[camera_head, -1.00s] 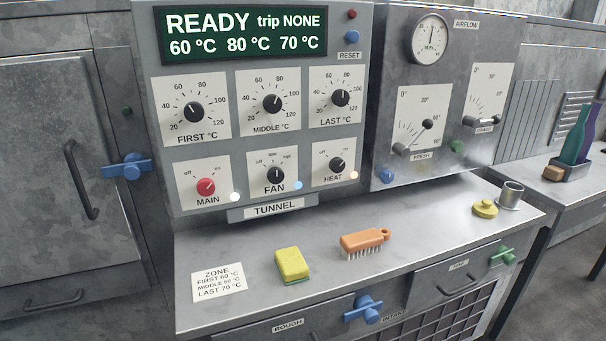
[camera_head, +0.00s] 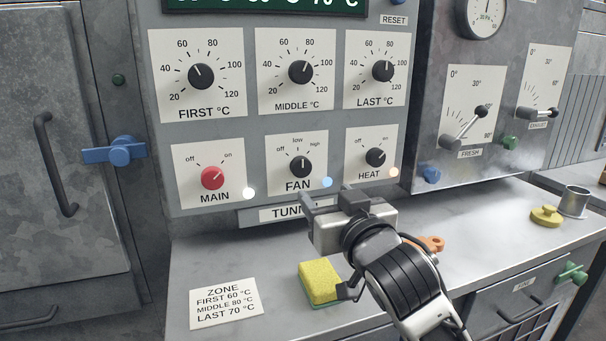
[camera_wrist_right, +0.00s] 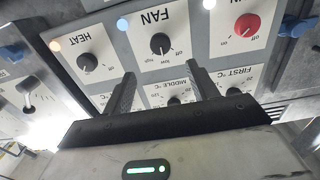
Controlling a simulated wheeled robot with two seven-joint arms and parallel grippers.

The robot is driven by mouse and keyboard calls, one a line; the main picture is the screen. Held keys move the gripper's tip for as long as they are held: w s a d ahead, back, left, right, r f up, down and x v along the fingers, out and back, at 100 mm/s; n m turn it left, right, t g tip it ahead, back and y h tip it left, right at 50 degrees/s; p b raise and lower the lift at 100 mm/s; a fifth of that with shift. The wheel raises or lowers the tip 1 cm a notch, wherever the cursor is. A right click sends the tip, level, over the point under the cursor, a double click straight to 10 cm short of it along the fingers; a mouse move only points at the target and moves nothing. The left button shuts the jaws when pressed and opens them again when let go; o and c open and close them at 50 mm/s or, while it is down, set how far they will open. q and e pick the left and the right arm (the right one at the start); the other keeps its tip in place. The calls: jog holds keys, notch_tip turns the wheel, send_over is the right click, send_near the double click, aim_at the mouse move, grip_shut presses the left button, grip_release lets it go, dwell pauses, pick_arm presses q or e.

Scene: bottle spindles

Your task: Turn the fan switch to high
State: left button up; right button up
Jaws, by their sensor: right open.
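The fan switch (camera_head: 301,167) is a black round knob on a white plate marked off, low and high. Its pointer stands up at low. A blue lamp (camera_head: 327,182) is lit beside it. In the right wrist view the fan knob (camera_wrist_right: 161,43) shows upside down, just beyond and between the fingertips. My right gripper (camera_head: 328,197) is just below the FAN plate, in front of the TUNNEL label. Its two fingers (camera_wrist_right: 160,68) are apart with nothing between them. The knob is apart from the fingers. My left gripper is not in view.
The red MAIN knob (camera_head: 212,178) is left of the fan and the HEAT knob (camera_head: 375,157) right. A yellow sponge (camera_head: 321,281) and a partly hidden orange brush (camera_head: 432,243) lie on the counter below my right arm. Blue handle (camera_head: 121,151) projects at left.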

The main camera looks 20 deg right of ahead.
aim_at(302, 170)
jog(key=w, duration=1.2)
jog(key=shift+w+a, duration=0.2)
jog(key=shift+a, duration=0.05)
jog(key=c, duration=1)
